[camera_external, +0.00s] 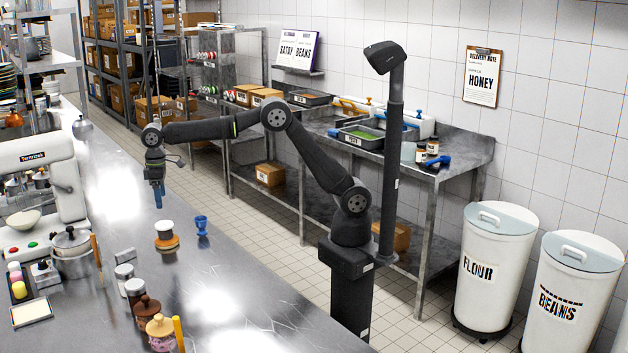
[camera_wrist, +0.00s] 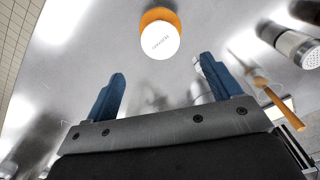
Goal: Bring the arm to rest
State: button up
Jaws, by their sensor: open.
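My arm (camera_external: 312,150) stretches left from its column, bent at the elbow, out over the steel counter. My gripper (camera_external: 158,196) hangs pointing down above the counter. In the wrist view its two blue fingers (camera_wrist: 160,82) are wide apart with nothing between them. An orange jar with a white lid (camera_external: 166,236) stands on the counter below and near my gripper; it also shows in the wrist view (camera_wrist: 159,38), beyond the fingertips. The gap between the fingertips and the jar is hard to judge.
Several jars (camera_external: 135,290) line the counter's near part. A pot (camera_external: 73,250) and a mixer (camera_external: 40,185) are at the left. Flour (camera_external: 495,265) and beans (camera_external: 570,295) bins stand at the right. The counter's middle is clear.

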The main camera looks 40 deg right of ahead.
aim_at(164, 224)
jog(key=shift+f, duration=0.1)
notch_tip(164, 224, down, 12)
jog(key=shift+r, duration=1.7)
